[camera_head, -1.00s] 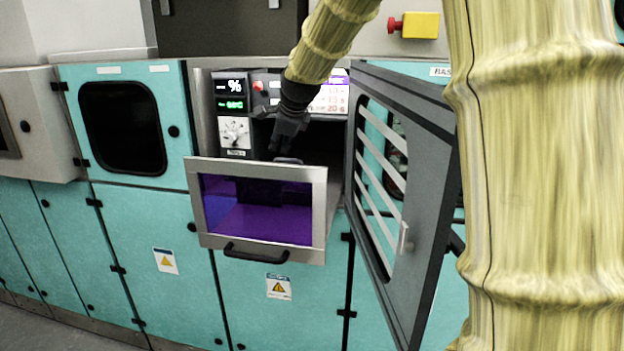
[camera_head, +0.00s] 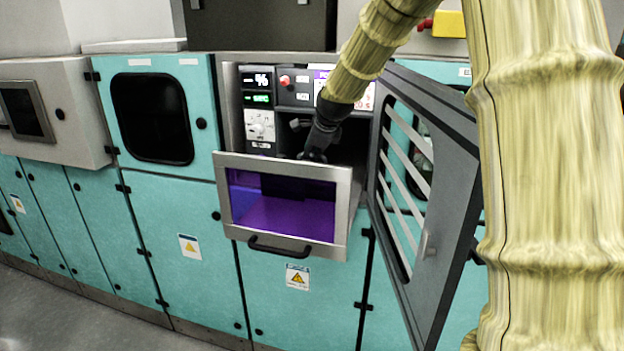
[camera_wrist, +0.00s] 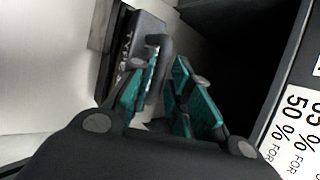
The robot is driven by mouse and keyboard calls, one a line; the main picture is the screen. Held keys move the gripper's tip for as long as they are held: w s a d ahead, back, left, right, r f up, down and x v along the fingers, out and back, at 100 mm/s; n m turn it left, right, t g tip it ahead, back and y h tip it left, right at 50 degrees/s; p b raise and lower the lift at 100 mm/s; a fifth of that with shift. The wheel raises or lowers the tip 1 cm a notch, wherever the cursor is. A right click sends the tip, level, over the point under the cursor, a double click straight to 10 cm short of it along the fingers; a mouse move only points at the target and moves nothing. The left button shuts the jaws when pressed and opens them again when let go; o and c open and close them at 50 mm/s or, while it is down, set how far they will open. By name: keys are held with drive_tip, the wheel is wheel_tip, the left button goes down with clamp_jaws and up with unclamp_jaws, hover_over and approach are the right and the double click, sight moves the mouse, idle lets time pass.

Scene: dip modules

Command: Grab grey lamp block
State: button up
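The grey lamp block (camera_wrist: 145,30) shows in the wrist view as a dark grey block with "TYPE" lettering and a raised curved handle (camera_wrist: 160,58). My gripper (camera_wrist: 165,100) has its two teal-padded fingers apart, one on each side of the handle. I cannot tell whether either pad touches it. In the head view my gripper (camera_head: 314,155) reaches down behind the top edge of the pulled-out drawer front (camera_head: 345,205). The block is mostly hidden there by the drawer front and my gripper.
A slatted grey door (camera_head: 440,180) stands open just right of my arm. A control panel with displays and a knob (camera_head: 259,127) is left of my gripper. A white printed label (camera_wrist: 290,125) lies close on the right in the wrist view.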

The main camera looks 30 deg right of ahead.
sight(311, 156)
drive_tip(key=shift+p+x, duration=0.75)
drive_tip(key=shift+x, duration=1.2)
drive_tip(key=shift+d, duration=0.1)
clamp_jaws()
